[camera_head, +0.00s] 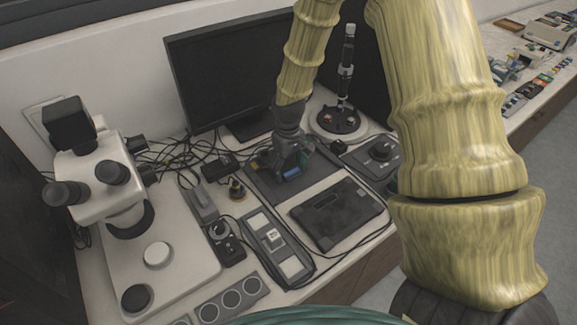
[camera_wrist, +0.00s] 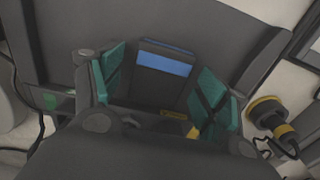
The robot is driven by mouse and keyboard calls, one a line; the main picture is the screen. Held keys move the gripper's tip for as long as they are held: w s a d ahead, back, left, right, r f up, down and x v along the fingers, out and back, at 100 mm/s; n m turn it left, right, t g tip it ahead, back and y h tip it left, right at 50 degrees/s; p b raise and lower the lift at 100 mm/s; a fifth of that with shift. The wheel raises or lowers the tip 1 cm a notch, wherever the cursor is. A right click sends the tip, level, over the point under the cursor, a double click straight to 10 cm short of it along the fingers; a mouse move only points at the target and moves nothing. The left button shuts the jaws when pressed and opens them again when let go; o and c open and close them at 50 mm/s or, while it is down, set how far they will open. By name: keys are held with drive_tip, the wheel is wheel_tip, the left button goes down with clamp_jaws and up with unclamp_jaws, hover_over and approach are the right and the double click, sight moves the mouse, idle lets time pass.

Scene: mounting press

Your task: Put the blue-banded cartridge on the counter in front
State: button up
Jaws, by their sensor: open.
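The blue-banded cartridge (camera_wrist: 163,82) is a dark block with a blue stripe across its upper part. In the wrist view it shows between the two green finger pads of my gripper (camera_wrist: 165,95), with gaps at both sides. My gripper is open and points down over the dark grey surface where the cartridge stands. In the head view my gripper (camera_head: 290,152) hides most of the cartridge, and only its blue band (camera_head: 292,173) shows below the fingers. The counter (camera_head: 345,238) is pale, with bare parts along its front edge.
A small yellow mark (camera_wrist: 193,132) shows near my right finger, and a green mark (camera_wrist: 48,99) lies left of my gripper. A yellow-and-black knobbed thing (camera_wrist: 268,115) stands to the right. A black flat device (camera_head: 335,212), microscope (camera_head: 115,180), monitor (camera_head: 225,75) and loose cables crowd the counter.

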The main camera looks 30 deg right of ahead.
wheel_tip(320, 180, up, 12)
drive_tip(key=b, duration=0.2)
drive_tip(key=shift+f, duration=0.25)
drive_tip(key=shift+r, duration=0.35)
drive_tip(key=shift+c, duration=0.8)
drive_tip(key=m+h+p, duration=0.3)
drive_tip(key=m+p, duration=0.1)
drive_tip(key=m, duration=1.4)
hover_over(284, 171)
drive_tip(key=shift+f, duration=3.6)
drive_tip(key=shift+p+x, duration=1.25)
drive_tip(key=shift+x, duration=1.4)
drive_tip(key=shift+w, duration=0.2)
